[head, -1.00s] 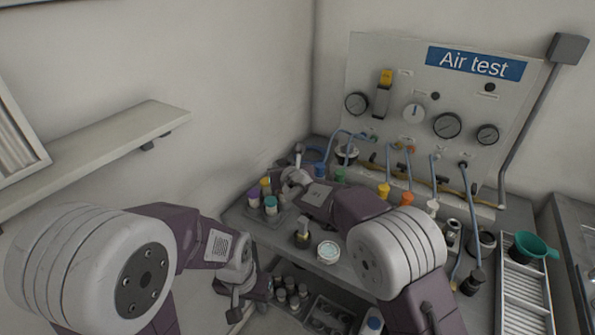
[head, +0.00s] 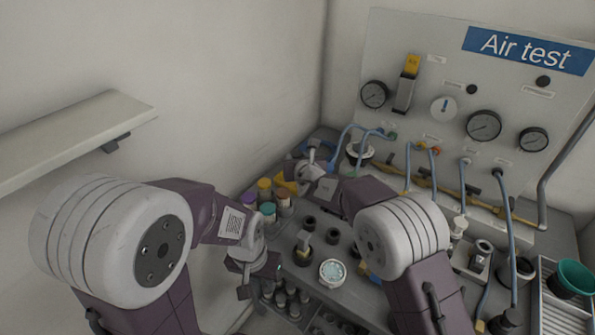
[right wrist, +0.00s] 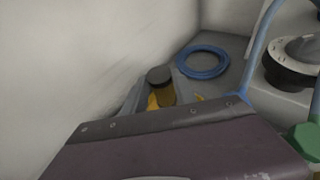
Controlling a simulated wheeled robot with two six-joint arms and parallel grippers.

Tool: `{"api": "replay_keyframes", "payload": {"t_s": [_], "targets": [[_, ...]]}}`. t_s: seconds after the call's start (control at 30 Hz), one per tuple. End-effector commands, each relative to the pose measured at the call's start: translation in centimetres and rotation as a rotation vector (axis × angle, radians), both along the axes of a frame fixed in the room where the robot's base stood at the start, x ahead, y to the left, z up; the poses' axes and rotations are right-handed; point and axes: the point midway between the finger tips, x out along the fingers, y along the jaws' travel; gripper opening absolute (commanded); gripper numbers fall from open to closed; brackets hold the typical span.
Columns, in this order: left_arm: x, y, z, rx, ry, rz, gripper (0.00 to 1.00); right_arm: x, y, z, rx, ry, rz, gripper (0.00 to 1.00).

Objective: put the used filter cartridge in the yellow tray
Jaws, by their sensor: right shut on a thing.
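An amber cylinder with a dark cap, which looks like the used filter cartridge (right wrist: 161,88), stands upright at the middle of the right wrist view, just past my gripper's purple body. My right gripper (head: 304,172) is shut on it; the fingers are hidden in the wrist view. The yellow tray (head: 286,187) shows only partly in the head view, beside the right gripper near the wall; yellow bits also show around the cartridge's foot in the wrist view. I cannot tell whether the cartridge touches the tray. My left gripper (head: 246,279) hangs low at the bench's front; its jaw opening is unclear.
Several colour-capped jars (head: 266,200) stand left of the right gripper. A round dish (head: 332,272) and dark sockets lie in front. A blue hose coil (right wrist: 203,62) is behind the cartridge. The gauge panel (head: 455,90) with hoses stands at the back.

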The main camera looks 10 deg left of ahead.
Motion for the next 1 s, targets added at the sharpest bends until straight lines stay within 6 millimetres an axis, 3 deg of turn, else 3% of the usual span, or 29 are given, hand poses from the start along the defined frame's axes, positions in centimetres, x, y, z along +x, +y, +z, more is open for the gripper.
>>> {"api": "replay_keyframes", "payload": {"t_s": [0.03,0.17,0.57,0.6,0.63,1.0], "targets": [[0.0,0.0,-0.7,0.0,0.0,0.0,0.36,-0.1,0.0,-1.4,-0.003,0.003,0.002,0.0],[0.0,0.0,-1.1,0.0,0.0,0.0,0.36,-0.1,0.0,-3.3,-0.003,0.003,0.001,0.0],[0.0,0.0,-1.5,0.0,0.0,0.0,0.36,0.0,0.0,-3.8,-0.001,0.002,0.001,0.0],[0.0,0.0,-1.3,0.0,0.0,0.0,0.36,0.0,0.0,-3.6,-0.001,0.002,0.001,0.44],[0.0,0.0,-1.3,0.0,0.0,0.0,0.36,0.0,0.0,-3.6,-0.001,0.002,0.001,0.52],[0.0,0.0,-0.8,0.0,0.0,0.0,0.36,0.0,0.0,-3.2,-0.001,0.002,0.001,0.55]]}}
